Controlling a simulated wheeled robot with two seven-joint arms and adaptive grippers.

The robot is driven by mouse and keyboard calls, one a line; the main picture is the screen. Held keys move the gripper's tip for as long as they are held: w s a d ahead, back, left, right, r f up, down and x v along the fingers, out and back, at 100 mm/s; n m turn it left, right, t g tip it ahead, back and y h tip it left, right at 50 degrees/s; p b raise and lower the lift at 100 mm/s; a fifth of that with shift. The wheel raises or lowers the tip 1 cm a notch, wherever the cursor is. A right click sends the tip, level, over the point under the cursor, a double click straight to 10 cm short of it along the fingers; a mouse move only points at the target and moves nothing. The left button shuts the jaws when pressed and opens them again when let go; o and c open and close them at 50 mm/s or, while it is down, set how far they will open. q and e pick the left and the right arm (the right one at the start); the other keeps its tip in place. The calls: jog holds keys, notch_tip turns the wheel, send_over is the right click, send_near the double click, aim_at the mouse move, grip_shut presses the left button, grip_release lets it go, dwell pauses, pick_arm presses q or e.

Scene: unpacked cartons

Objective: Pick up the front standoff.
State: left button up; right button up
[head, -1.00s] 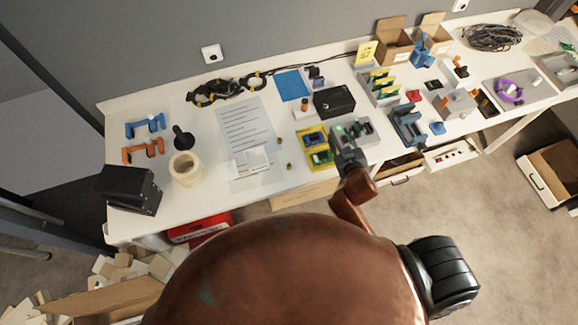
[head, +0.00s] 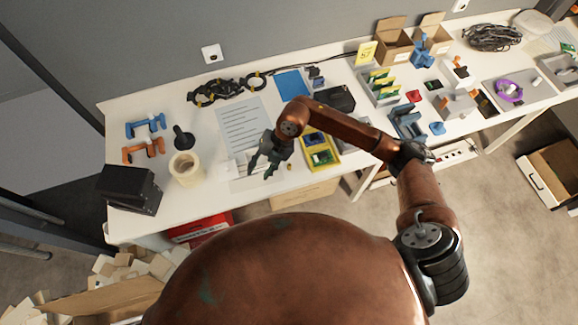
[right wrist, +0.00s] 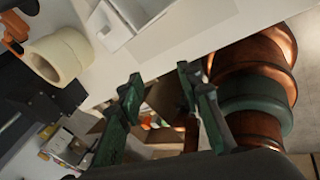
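The front standoff is a small brass-coloured piece (head: 290,166) near the table's front edge, just right of my right gripper in the head view. The other small standoff, seen earlier farther back, is now hidden behind my right arm. My right gripper (head: 259,173) hangs over the front part of the table, beside the white sheet. Its two green-grey fingers also show in the right wrist view (right wrist: 164,86), spread apart with nothing between them. No standoff can be made out in the right wrist view. My left gripper is not in view.
A cream tape roll (head: 186,168) and a black stand (head: 183,138) are left of the gripper. A yellow tray (head: 334,143) with green and blue parts is right of it. A small white box (right wrist: 116,27) shows in the wrist view. A red case (head: 202,229) is below.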

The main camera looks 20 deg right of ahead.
aim_at(290, 164)
jog(key=w+d+h, duration=0.1)
jog(key=d, duration=0.2)
jog(key=w+d+h, duration=0.1)
jog(key=d+h, duration=0.1)
jog(key=d, duration=0.2)
jog(key=w+d+f+m+h, duration=0.1)
jog(key=d+h, duration=0.1)
jog(key=d, duration=0.2)
jog(key=shift+w+f, duration=0.1)
jog(key=shift+w, duration=0.3)
jog(key=shift+d+f, duration=0.25)
jog(key=shift+f, duration=0.3)
jog(key=shift+d+f, duration=0.2)
jog(key=shift+f, duration=0.35)
jog(key=shift+w+a+f, duration=0.1)
jog(key=shift+a+f, duration=0.05)
jog(key=shift+f, duration=2.65)
jog(key=shift+c, duration=0.3)
grip_shut()
jog(key=shift+r, duration=0.15)
